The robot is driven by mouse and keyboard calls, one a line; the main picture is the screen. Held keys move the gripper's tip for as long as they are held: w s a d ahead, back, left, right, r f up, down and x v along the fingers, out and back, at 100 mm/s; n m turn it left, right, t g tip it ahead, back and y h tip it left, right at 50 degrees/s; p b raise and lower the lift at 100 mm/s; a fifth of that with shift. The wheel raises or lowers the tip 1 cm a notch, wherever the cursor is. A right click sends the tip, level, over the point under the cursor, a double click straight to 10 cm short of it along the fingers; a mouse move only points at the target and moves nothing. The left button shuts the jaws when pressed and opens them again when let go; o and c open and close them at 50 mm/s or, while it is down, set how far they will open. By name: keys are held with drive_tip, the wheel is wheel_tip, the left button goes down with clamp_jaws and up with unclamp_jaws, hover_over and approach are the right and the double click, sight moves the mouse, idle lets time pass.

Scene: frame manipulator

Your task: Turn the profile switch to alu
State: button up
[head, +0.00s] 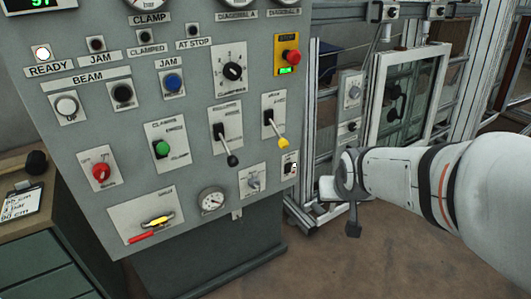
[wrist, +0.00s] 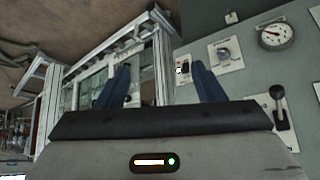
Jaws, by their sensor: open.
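On the lower right of the grey control panel (head: 190,110), a small rocker switch (head: 290,167) sits on a pale plate near the edge. A grey rotary knob (head: 253,182) sits on a plate to its left. Their labels are too small to read, so I cannot tell which is the profile switch. In the wrist view, the rocker switch (wrist: 180,70) shows between my gripper's blue fingers, close to the right finger, and the grey knob (wrist: 223,54) lies beyond that finger. My gripper (wrist: 162,65) is open and empty. In the head view it is right of the panel, apart from it.
Two levers, black-tipped (head: 225,145) and yellow-tipped (head: 275,130), stick out above the knob. A red emergency button (head: 291,57) is higher up. A gauge (head: 212,200) is left of the knob. A metal frame with a glazed window (head: 410,95) stands behind my arm.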

drive_tip(key=w+a+f+t+b, duration=0.3)
drive_tip(key=w+f+b, duration=0.2)
drive_tip(key=w+f, duration=0.5)
drive_tip(key=n+t+y+b, duration=0.3)
drive_tip(key=t+y+b, duration=0.3)
drive_tip(key=y+b, duration=0.55)
approach(257, 187)
drive_tip(key=w+a+h+b, duration=0.2)
drive_tip(key=x, duration=0.4)
drive_tip(key=r+b+x, duration=0.1)
drive_tip(key=x, duration=0.2)
drive_tip(key=shift+a, duration=0.15)
drive_tip(key=shift+s, duration=0.1)
